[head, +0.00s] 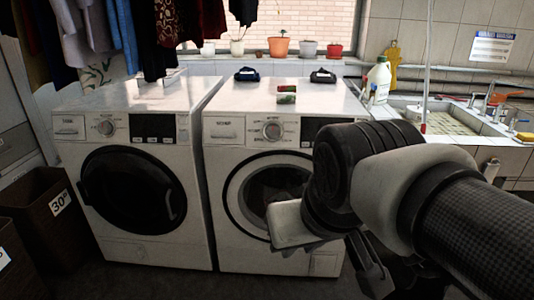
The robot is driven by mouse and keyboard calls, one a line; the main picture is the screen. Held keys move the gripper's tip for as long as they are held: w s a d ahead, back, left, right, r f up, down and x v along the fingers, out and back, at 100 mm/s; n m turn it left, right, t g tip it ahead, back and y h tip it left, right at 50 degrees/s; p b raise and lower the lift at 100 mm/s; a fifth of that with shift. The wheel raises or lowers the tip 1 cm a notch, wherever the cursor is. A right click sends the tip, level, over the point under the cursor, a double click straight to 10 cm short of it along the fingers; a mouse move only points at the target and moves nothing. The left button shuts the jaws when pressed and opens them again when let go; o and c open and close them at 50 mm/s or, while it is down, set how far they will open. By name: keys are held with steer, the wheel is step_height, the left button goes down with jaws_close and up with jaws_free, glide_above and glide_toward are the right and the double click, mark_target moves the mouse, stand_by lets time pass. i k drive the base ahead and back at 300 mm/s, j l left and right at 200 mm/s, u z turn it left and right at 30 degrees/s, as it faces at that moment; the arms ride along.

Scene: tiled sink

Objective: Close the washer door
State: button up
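Two white front-loading washers stand side by side. The left washer (145,175) has its round dark door (132,190) shut. The right washer (225,160) shows a round opening (262,188) with a black ring and a grey interior, so it looks open. Its door panel cannot be made out and may be hidden behind my arm. My arm comes in from the right, and its wrist covers the right part of this washer's front. My gripper (370,272) points down in front of the right washer's lower right. Its fingertips are dark and unclear.
Dark clothes (165,30) hang above the left washer. Small items, including a red-green box (286,94), lie on the right washer. A tiled sink (440,118) with a white jug (378,80) is at the right. Brown bins (50,215) stand at the left. Floor shows in front.

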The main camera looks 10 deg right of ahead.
mark_target(408, 286)
steer(key=k+l+u, duration=0.1)
steer(key=l, duration=0.25)
steer(key=k+l+u, duration=0.25)
steer(key=k+l, duration=0.2)
steer(key=l, duration=0.15)
steer(key=l+u, duration=0.1)
steer(key=l, duration=0.3)
steer(key=k+l+u, duration=0.1)
steer(key=l, duration=0.25)
steer(key=k+l+u, duration=0.15)
steer(key=l, duration=0.2)
steer(key=l+u, duration=0.2)
steer(key=l, duration=0.55)
steer(key=l+u, duration=0.2)
steer(key=l, duration=0.6)
steer(key=k+l+u, duration=0.2)
steer(key=l, duration=0.55)
steer(key=i+l, duration=0.1)
steer(key=i+j, duration=0.15)
steer(key=j+z, duration=0.05)
steer(key=j, duration=0.05)
